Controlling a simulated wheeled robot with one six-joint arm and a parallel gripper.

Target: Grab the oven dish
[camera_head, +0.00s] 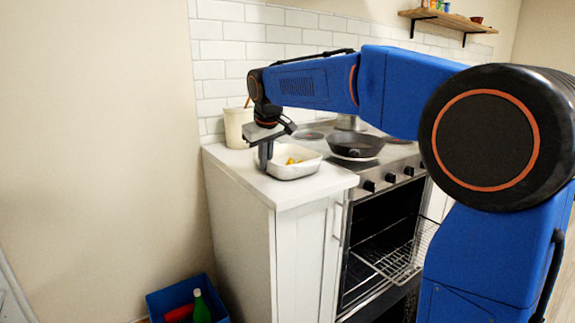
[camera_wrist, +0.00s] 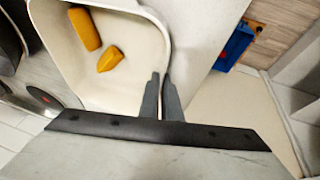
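The oven dish (camera_head: 296,172) is a white, rounded rectangular dish on the white counter, left of the stove. It holds two orange-yellow pieces, and its pale inside shows in the wrist view (camera_wrist: 120,85). My gripper (camera_head: 265,156) points down at the dish's left end. In the wrist view its two dark fingers (camera_wrist: 161,76) stand close together, one inside the dish and one outside, with the dish's wall pinched between them. The dish appears to rest on the counter.
A dark pan (camera_head: 355,146) sits on the stove to the right. A cream container (camera_head: 236,128) stands behind my gripper. The oven below is open, with its wire rack (camera_head: 396,262) pulled out. A blue crate (camera_head: 165,301) with a green bottle stands on the floor.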

